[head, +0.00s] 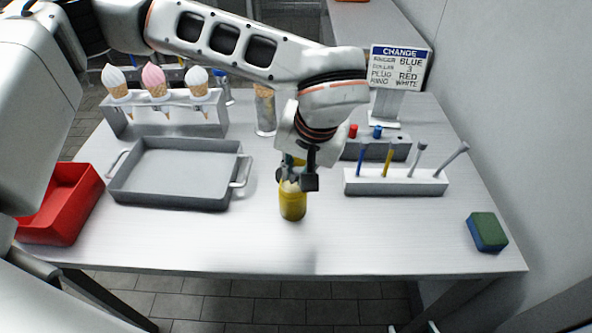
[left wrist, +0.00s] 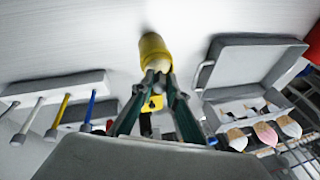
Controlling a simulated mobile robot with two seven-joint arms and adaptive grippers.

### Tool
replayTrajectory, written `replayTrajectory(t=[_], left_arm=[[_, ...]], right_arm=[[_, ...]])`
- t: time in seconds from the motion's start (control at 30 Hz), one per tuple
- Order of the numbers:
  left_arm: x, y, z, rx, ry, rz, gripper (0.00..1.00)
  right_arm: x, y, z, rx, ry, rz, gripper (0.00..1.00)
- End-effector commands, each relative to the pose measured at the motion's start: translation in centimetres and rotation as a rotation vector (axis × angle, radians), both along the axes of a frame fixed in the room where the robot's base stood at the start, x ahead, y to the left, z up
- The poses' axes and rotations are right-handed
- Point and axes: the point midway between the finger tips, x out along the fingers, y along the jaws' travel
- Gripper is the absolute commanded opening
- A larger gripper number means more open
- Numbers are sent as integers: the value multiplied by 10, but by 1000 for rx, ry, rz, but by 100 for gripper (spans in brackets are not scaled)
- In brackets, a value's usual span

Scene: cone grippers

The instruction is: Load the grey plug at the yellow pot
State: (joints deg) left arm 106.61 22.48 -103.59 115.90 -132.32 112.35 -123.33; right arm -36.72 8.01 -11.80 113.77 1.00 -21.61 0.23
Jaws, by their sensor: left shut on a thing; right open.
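The yellow pot (head: 293,207) stands upright on the white table near the middle of its front half. It also shows in the left wrist view (left wrist: 152,45), with a pale top. My left gripper (head: 297,180) is right over the pot, pointing down. Its fingers (left wrist: 163,77) converge at the pot's mouth, shut on a narrow thing that seems to be the grey plug. The fingers and the pot hide most of it, so I cannot tell how far it is in the pot. My right gripper is not in view.
A grey tray (head: 243,165) and a red bin (head: 83,205) are on the left. A white block (head: 400,190) holding several sticks is to the right. A cone rack (head: 125,125), a sign (head: 400,68) and a sponge (head: 487,232) also stand there.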

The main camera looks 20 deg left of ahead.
Motion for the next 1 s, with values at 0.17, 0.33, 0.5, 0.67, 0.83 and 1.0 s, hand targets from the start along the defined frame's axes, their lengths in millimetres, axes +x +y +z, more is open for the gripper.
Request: replayTrajectory(t=[0.17,0.33,0.5,0.67,0.83,1.0], left_arm=[[0,0,-1,0,0,0,0],[0,0,-3,0,0,-1,0],[0,0,-5,0,0,-1,0],[0,0,-7,0,0,-1,0],[0,0,-9,0,0,-1,0],[0,0,-10,0,0,0,0]], right_arm=[[-1,0,-2,0,2,1,59],[-1,0,-3,1,4,1,59],[-2,1,-4,1,5,1,59],[-2,1,-5,1,6,1,59],[-2,1,-6,0,7,1,59],[-3,1,-7,1,8,2,59]])
